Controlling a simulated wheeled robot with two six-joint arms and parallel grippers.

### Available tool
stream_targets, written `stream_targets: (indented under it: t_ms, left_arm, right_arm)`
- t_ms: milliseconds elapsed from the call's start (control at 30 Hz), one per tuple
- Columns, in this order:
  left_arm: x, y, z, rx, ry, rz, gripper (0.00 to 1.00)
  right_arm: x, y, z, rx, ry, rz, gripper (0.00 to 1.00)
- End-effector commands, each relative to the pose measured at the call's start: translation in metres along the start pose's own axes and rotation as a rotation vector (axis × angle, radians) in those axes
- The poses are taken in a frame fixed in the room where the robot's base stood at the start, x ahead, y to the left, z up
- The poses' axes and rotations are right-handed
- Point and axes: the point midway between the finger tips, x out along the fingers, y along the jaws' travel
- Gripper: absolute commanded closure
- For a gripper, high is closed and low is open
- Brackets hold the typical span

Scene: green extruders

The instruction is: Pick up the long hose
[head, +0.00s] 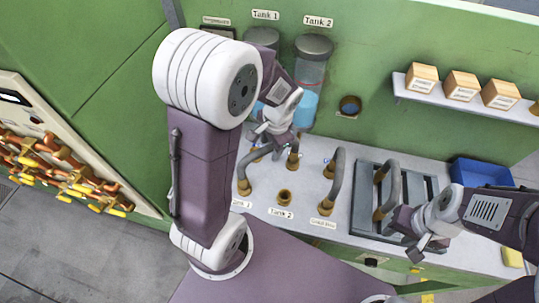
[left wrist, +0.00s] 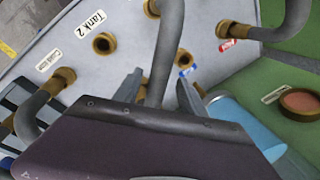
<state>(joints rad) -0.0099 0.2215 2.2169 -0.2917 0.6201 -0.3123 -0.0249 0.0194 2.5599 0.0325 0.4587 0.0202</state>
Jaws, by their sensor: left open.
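A grey hose (left wrist: 168,55) passes between the two fingers of my left gripper (left wrist: 158,92) in the left wrist view; the fingers are apart and I cannot tell whether they touch it. In the head view my left gripper (head: 267,142) is over the back left of the white counter, above a hose (head: 249,160) with brass ends, partly hidden by my arm. A second hose (head: 338,172) arches to the right of it. A third hose (head: 395,183) lies on a grey tray (head: 362,205). My right gripper (head: 420,248) is at the tray's front edge.
An empty brass socket (head: 284,197) stands by the Tank 2 label. Tank 2 (head: 311,80) is on the green wall behind. A blue bin (head: 480,172) stands at the right, below a shelf (head: 460,100) with wooden boxes. Several orange fittings (head: 60,175) hang at the left.

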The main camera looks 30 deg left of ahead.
Motion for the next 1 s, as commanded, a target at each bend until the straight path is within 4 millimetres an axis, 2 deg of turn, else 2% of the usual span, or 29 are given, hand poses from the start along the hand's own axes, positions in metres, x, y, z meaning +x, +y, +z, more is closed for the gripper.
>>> stream_targets:
  t_ms: [100,200,433,467,600,633,900,1000]
  left_arm:
    - [0.023,0.002,0.001,-0.001,-0.007,0.004,0.51]
    - [0.034,0.001,0.0,-0.001,-0.003,0.002,0.51]
    - [0.037,0.001,-0.001,-0.002,-0.001,0.001,0.51]
    - [0.036,0.001,-0.001,-0.002,-0.001,0.001,0.57]
    - [0.036,0.001,-0.001,-0.002,-0.001,0.001,0.96]
    - [0.036,0.001,-0.001,-0.002,-0.001,0.001,1.0]
    - [0.036,0.001,-0.001,-0.001,0.0,0.0,1.0]
    - [0.03,-0.001,-0.002,-0.002,0.002,-0.002,1.0]
  right_arm:
    - [-0.002,0.0,0.0,0.0,0.0,0.0,0.64]
    - [-0.001,0.0,0.0,0.0,0.0,0.0,0.64]
    - [-0.001,0.0,0.0,0.0,0.0,0.0,0.64]
    - [-0.001,0.0,0.0,0.0,0.0,0.0,0.64]
    - [-0.001,0.0,0.0,0.0,0.0,0.0,0.64]
    - [-0.001,0.0,0.0,0.0,0.0,0.0,0.64]
    - [-0.001,0.0,0.0,0.0,0.0,0.0,0.64]
    - [-0.002,0.0,0.0,0.0,0.0,0.0,0.64]
